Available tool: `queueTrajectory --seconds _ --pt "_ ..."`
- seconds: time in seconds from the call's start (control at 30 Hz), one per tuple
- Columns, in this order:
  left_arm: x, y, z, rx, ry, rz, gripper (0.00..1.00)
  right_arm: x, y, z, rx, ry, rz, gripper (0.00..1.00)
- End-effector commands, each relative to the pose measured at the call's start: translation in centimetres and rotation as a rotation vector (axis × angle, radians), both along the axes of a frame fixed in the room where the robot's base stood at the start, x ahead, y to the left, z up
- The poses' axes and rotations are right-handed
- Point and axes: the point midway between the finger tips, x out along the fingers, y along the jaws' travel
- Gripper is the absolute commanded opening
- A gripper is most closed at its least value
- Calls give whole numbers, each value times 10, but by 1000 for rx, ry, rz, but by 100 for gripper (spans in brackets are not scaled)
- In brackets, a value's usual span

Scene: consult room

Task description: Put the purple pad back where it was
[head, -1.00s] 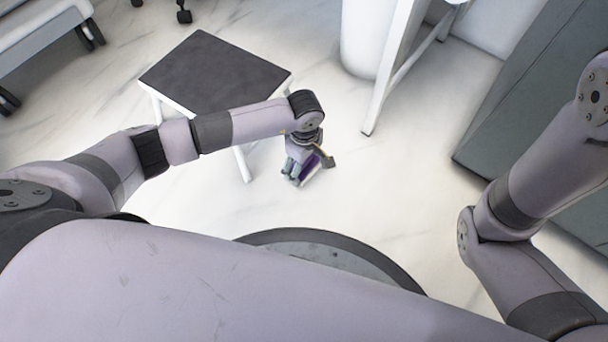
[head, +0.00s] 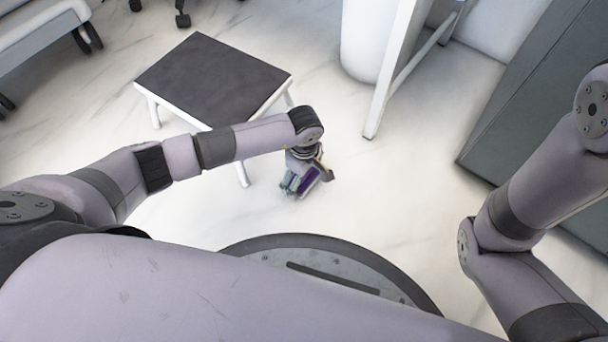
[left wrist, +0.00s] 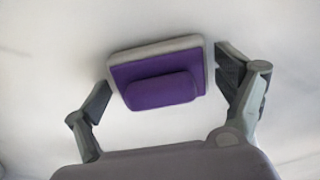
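The purple pad (left wrist: 155,85) has a pale grey backing and a raised purple block on its face. In the left wrist view it sits between the two fingers of my left gripper (left wrist: 165,85), with a finger close against each side. In the head view the purple pad (head: 309,178) is at my left gripper (head: 303,186), partly hidden by it, in front of the stool and over the pale floor. My right gripper is out of view; only its arm shows at the right.
A stool (head: 212,78) with a dark top and white legs stands just left of and behind my left gripper. A white bin (head: 368,40) and a white frame (head: 395,75) stand behind. A grey cabinet (head: 530,100) is at the right. Floor between is clear.

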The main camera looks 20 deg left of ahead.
Motion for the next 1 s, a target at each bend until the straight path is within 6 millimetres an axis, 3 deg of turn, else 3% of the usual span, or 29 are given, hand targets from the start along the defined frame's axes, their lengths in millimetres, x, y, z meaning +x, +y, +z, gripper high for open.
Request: queueTrajectory --seconds 0.47,1.0 --pt "0 0 6 0 0 0 99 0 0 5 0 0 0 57" --pt "0 0 109 0 -1 -1 99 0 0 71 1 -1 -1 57"
